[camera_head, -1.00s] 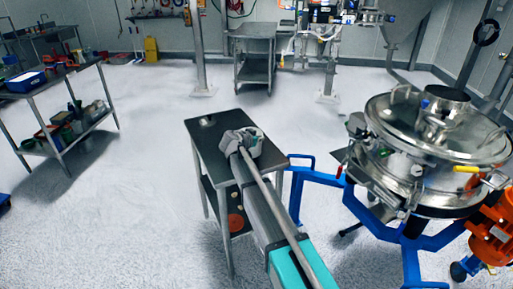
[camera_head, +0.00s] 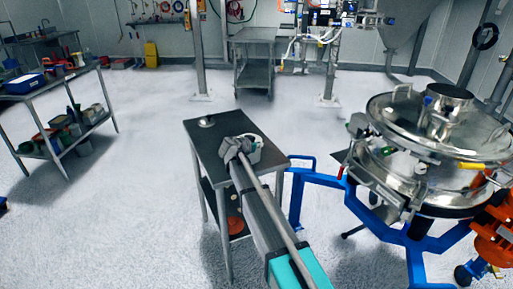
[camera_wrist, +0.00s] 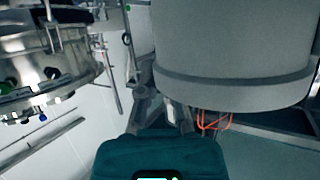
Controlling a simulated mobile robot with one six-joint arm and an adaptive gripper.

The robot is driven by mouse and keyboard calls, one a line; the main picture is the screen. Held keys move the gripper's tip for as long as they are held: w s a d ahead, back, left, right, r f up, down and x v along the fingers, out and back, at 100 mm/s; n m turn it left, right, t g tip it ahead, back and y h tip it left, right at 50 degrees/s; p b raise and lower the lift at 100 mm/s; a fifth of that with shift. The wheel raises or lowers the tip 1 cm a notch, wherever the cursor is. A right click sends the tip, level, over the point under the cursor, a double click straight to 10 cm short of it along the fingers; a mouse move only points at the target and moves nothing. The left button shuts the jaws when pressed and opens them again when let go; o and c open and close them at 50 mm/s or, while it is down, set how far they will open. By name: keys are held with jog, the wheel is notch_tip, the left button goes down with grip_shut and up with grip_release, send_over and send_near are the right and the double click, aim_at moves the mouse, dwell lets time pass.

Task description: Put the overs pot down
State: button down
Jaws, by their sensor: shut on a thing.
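The overs pot (camera_wrist: 235,45) is a pale grey round vessel with a band near its base, filling the upper right of the wrist view. In the head view the pot (camera_head: 255,153) shows as a small whitish shape beside my gripper (camera_head: 238,148), mostly hidden by it. My gripper is shut on the pot, over the right part of a small dark-topped steel table (camera_head: 210,138). The pot looks upright. I cannot tell whether its base touches the tabletop. The wrist view shows my grey finger links (camera_wrist: 160,108) close against the pot's side.
The steel sifter (camera_head: 430,150) on its blue frame (camera_head: 375,215) stands close on the right. A small round metal item (camera_head: 206,122) lies on the table's far left corner. Open floor lies left.

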jog(key=shift+f, duration=0.1)
jog(key=c, duration=0.8)
grip_release()
jog(key=shift+s+a+r, duration=0.1)
jog(key=shift+s+r, duration=0.1)
jog(key=shift+r, duration=0.05)
jog(key=p+v, duration=0.4)
jog(key=v, duration=0.7)
jog(key=shift+s+p, duration=0.3)
jog(key=shift+p, duration=0.05)
